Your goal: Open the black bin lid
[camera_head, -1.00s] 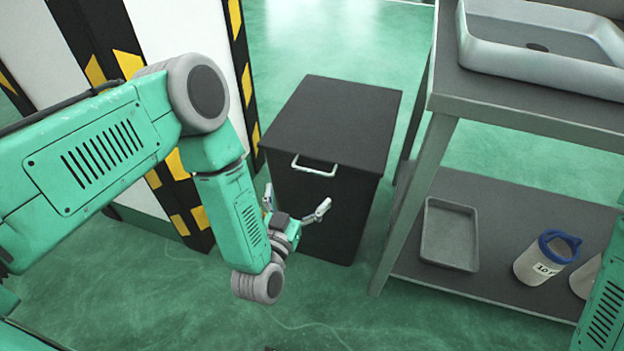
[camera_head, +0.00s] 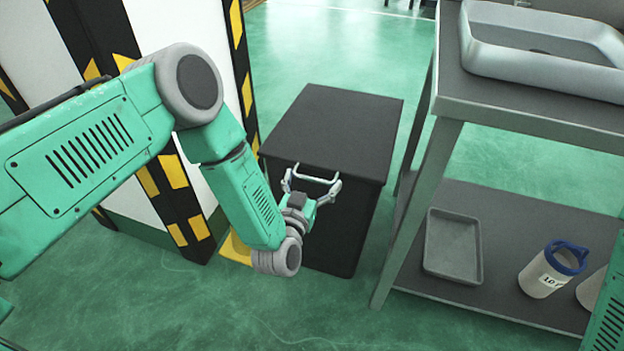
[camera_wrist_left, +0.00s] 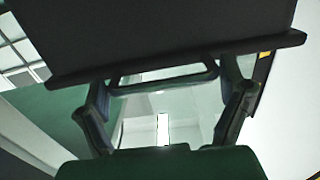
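The black bin has its flat lid (camera_head: 335,130) closed on its dark body (camera_head: 345,235). A pale U-shaped handle (camera_head: 318,179) stands out at the lid's front edge; it also shows in the left wrist view (camera_wrist_left: 165,80), below a dark part of the bin. My left gripper (camera_head: 313,183) is open at the handle, with one finger near each end of it. In the left wrist view my fingers (camera_wrist_left: 165,105) are spread wide with the handle bar between them. I cannot tell whether they touch it. My right gripper is out of view.
A grey metal table (camera_head: 447,115) stands right of the bin, with a sink-like basin (camera_head: 540,75) on top. Its lower shelf holds a grey tray (camera_head: 432,245) and a blue-rimmed jug (camera_head: 540,278). A black-and-yellow striped post (camera_head: 180,200) stands left of the bin.

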